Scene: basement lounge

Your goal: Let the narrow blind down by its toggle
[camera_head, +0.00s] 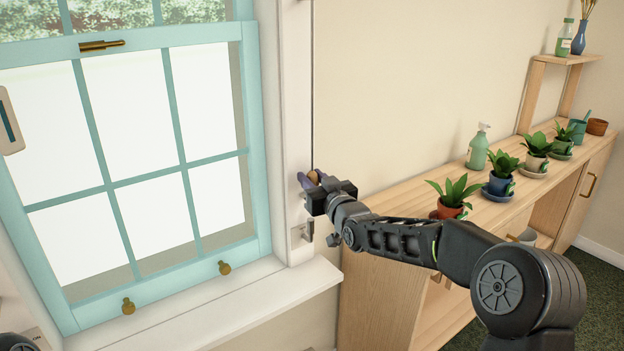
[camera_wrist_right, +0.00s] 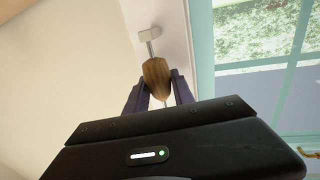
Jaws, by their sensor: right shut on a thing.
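My right gripper (camera_head: 311,180) is at the white trim on the right side of the window. It is shut on a small wooden toggle (camera_wrist_right: 157,78), which sits between its two dark fingers in the right wrist view. The toggle also shows as a small brown spot in the head view (camera_head: 313,176). A thin dark cord (camera_head: 312,85) runs from the top of the picture down to the gripper. The narrow blind itself is not in view. My left gripper is not in view.
The teal window (camera_head: 190,160) has brass fittings and a white sill (camera_head: 220,310). A metal hook on a plate (camera_head: 304,232) sits just below the gripper. A wooden cabinet (camera_head: 390,275) with several potted plants and a green pump bottle (camera_head: 478,150) stands right, behind my arm.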

